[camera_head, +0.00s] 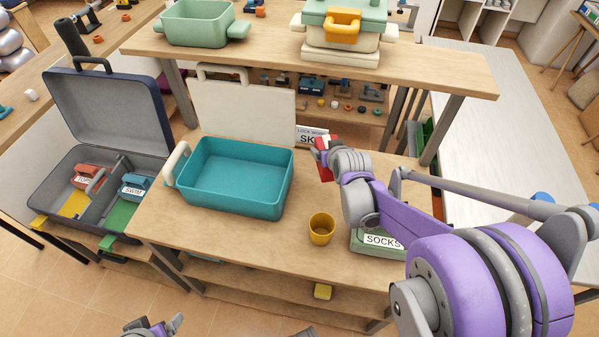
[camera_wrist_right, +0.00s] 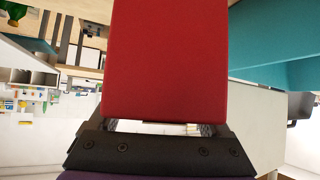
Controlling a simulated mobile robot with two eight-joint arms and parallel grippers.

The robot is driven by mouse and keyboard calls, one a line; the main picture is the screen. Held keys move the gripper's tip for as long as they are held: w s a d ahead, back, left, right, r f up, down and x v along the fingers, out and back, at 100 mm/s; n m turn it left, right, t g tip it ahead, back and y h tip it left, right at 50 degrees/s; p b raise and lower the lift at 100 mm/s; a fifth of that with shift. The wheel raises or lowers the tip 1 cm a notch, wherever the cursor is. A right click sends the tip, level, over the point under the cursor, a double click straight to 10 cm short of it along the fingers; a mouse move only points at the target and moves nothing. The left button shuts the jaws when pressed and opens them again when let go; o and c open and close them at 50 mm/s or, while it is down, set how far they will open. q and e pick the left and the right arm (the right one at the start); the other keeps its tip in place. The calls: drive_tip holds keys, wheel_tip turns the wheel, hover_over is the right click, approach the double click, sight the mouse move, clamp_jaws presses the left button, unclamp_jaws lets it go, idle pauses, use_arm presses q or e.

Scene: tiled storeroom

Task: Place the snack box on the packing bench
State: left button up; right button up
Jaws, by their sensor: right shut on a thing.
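The snack box, seen as a plain red box (camera_head: 325,173), is held by my right gripper (camera_head: 326,152) above the wooden bench (camera_head: 240,246), to the right of the teal bin. In the right wrist view the red box (camera_wrist_right: 165,60) rises from between the jaws of my right gripper (camera_wrist_right: 160,130). It appears clear of the bench. The arm hides part of it in the head view. I cannot tell for sure whether this bench is the packing bench. My left gripper (camera_head: 152,328) shows only partly at the bottom edge, and its jaws cannot be read.
The teal bin (camera_head: 235,198) and a yellow cup (camera_head: 321,229) stand on the bench. A green box labelled SOCKS (camera_head: 376,249) sits at right, partly behind my arm. An open grey suitcase (camera_head: 62,178) is at left. A shelf (camera_head: 250,58) with containers is behind.

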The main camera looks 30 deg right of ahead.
drive_tip(key=f, duration=0.3)
drive_tip(key=shift+s+f+b, duration=0.35)
drive_tip(key=shift+f, duration=0.05)
use_arm(q)
drive_tip(key=shift+s+f+b, duration=0.35)
drive_tip(key=shift+s+f, duration=0.1)
drive_tip(key=shift+f, duration=0.35)
use_arm(e)
drive_tip(key=shift+w+f, duration=0.1)
drive_tip(key=shift+f, duration=2)
use_arm(q)
drive_tip(key=shift+f, duration=0.1)
use_arm(e)
drive_tip(key=o, duration=1.1)
drive_tip(key=shift+f, duration=0.2)
use_arm(q)
drive_tip(key=shift+f, duration=0.1)
use_arm(e)
drive_tip(key=shift+o, duration=1.3)
drive_tip(key=shift+r, duration=0.1)
